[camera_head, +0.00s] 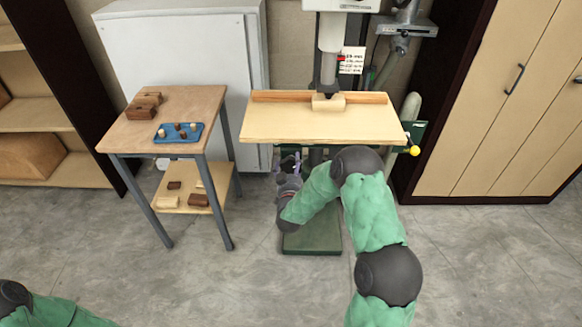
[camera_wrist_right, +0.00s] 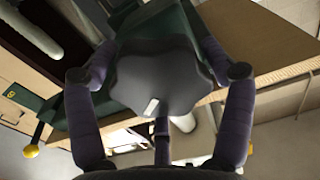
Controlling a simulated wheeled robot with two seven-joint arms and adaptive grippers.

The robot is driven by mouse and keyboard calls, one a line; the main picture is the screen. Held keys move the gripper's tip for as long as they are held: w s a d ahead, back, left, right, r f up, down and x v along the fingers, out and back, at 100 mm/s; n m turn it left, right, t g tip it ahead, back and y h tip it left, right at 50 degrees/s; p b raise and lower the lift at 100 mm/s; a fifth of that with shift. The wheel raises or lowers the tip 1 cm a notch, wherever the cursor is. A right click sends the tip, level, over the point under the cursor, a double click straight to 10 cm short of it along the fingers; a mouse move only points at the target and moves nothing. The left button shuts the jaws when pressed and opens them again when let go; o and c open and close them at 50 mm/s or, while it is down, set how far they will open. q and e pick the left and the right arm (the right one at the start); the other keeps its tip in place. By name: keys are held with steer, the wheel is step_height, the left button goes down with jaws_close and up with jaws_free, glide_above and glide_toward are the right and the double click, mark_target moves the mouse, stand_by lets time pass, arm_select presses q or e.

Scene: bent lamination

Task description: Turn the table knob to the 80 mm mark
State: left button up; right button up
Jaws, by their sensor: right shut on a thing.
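The drill press table (camera_head: 300,122) is a pale wooden board with a back fence, and a small wood block (camera_head: 328,103) sits on it under the spindle. The table knob (camera_wrist_right: 160,75) is dark grey and lobed, with a white mark on its face; it shows in the right wrist view. My right gripper (camera_head: 289,162) is below the table's front edge, with its fingers closed around the knob's sides. The knob is hidden in the head view. No 80 mm mark is readable. Of my left arm only a part shows at the bottom left; its gripper is out of view.
A yellow-tipped lever (camera_head: 414,150) sticks out at the table's right. A side table (camera_head: 180,100) with wood blocks and a blue tray (camera_head: 179,138) stands at the left, before a white cabinet (camera_head: 180,50). The green press base (camera_head: 312,238) stands on the floor.

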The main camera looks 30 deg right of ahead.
steer(key=n, duration=0.3)
steer(key=shift+r+n, duration=0.15)
steer(key=shift+n, duration=0.25)
steer(key=n, duration=0.3)
steer(key=shift+a+f+n, duration=0.1)
steer(key=shift+f+n, duration=0.05)
steer(key=shift+n, duration=0.7)
steer(key=shift+a+f+n, duration=0.1)
steer(key=shift+n, duration=0.75)
